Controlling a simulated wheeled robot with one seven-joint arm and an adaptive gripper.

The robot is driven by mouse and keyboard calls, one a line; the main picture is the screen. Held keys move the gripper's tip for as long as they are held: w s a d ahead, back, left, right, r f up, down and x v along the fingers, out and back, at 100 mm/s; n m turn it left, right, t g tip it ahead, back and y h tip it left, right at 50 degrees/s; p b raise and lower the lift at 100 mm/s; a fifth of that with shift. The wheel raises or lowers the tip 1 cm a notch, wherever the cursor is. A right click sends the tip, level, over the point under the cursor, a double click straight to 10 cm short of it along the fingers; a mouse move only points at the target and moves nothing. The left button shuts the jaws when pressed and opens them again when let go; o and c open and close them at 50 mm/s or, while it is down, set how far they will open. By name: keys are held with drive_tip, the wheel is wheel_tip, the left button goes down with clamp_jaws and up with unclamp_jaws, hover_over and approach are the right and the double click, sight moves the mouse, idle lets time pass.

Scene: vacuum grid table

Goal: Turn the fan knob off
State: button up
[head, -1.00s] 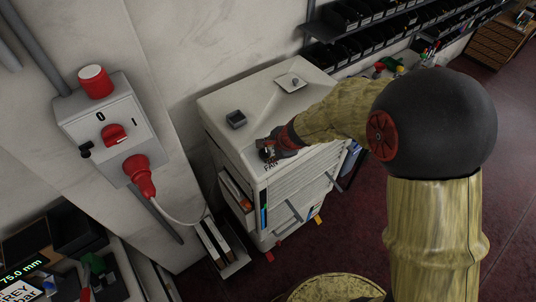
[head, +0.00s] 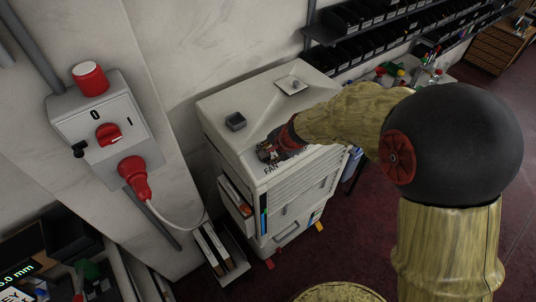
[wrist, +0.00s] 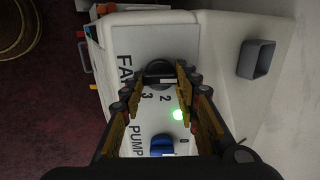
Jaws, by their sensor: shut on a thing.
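The fan knob (wrist: 158,70) is a dark round knob in the wrist view, beside the large FAN label on the white cabinet top (head: 225,105). The numbers 3 and 2 show beside it, and a white mark shows on the knob. My gripper (wrist: 160,82) has its two fingers on either side of the knob, shut on it. In the head view my gripper (head: 268,153) is at the cabinet's front top edge, by the FAN lettering, and hides the knob.
A blue knob (wrist: 162,145) with a PUMP label and a lit green light (wrist: 178,114) are close to my fingers. A small grey open box (head: 235,121) stands on the cabinet. A wall switch box (head: 103,128) with a red knob is at left.

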drive_tip(key=o, duration=1.1)
drive_tip(key=shift+c, duration=0.2)
drive_tip(key=shift+o, duration=0.5)
drive_tip(key=v, duration=1.2)
